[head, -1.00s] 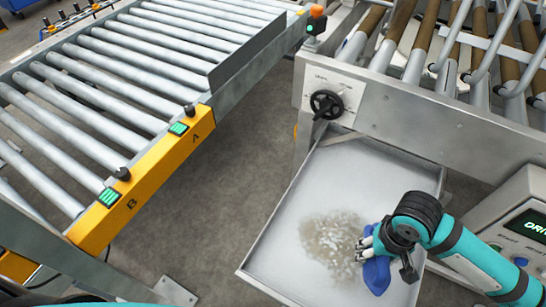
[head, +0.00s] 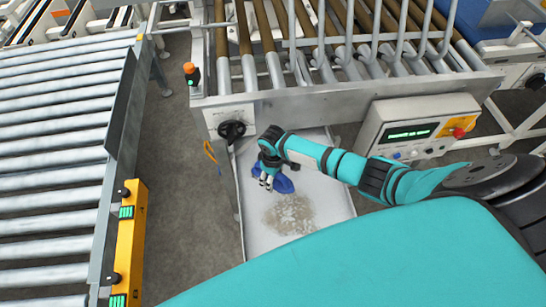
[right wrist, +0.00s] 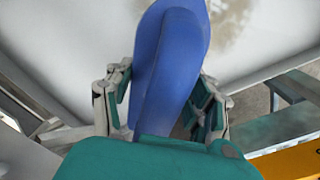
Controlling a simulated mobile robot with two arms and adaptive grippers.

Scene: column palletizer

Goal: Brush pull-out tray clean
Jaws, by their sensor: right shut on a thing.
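The pull-out tray (head: 338,196) is a shallow, pale metal tray, pulled out below the roller machine. My right gripper (head: 267,182) is over the tray's far left part, shut on a blue brush (head: 285,185). The right wrist view shows the brush (right wrist: 170,65) between the two fingers (right wrist: 160,98), with part of the dirt (right wrist: 232,20) beyond it. I cannot tell whether the brush touches the tray floor. My left gripper is not in view.
A black handwheel (head: 232,130) sits on the machine's front just behind the tray. A control box (head: 415,130) with a red button stands to the right.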

